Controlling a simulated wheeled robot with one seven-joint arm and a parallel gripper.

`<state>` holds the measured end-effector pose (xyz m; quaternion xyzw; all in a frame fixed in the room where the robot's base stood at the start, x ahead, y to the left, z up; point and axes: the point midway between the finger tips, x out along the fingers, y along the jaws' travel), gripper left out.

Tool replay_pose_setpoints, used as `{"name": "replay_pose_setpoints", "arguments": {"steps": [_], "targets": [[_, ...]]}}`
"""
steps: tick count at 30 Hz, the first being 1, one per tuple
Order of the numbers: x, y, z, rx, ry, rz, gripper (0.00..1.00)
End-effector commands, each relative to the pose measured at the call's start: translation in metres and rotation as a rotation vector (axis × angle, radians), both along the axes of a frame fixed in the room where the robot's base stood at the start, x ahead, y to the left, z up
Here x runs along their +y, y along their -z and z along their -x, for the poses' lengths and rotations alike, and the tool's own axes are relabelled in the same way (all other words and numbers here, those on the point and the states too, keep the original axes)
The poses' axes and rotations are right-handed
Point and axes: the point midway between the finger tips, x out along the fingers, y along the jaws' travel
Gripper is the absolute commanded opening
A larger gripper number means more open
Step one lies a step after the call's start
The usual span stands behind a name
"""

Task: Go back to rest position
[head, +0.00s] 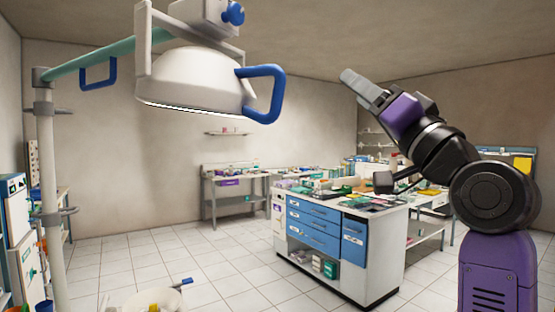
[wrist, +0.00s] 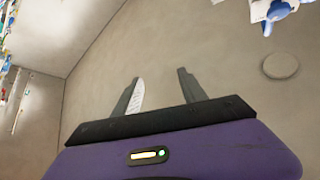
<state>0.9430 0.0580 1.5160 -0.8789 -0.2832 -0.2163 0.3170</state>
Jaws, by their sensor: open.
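My arm rises at the right of the head view, and my gripper (head: 362,86) points up and to the left, high in the air. In the wrist view my gripper (wrist: 158,92) shows two dark fingers spread apart with nothing between them.
A white dental lamp (head: 195,78) with a blue handle (head: 266,95) hangs at the upper left on a pole (head: 48,190). A white and blue cabinet (head: 313,225) with items on top stands at centre right. Tiled floor (head: 180,255) is open in the middle.

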Motion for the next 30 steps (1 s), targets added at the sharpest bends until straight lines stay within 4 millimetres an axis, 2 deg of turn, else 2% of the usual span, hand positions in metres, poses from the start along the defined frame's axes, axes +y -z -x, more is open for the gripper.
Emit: {"name": "replay_pose_setpoints", "arguments": {"steps": [1,7,14,21,26,30], "targets": [[-0.006,0.028,-0.005,0.007,0.04,-0.001,0.5],[-0.03,0.121,-0.004,0.009,0.199,0.017,0.5],[-0.051,0.224,0.021,0.03,0.356,0.073,0.5],[-0.064,0.319,0.068,0.064,0.488,0.162,0.5],[-0.069,0.373,0.11,0.093,0.554,0.235,0.5],[-0.071,0.414,0.15,0.122,0.6,0.303,0.5]]}}
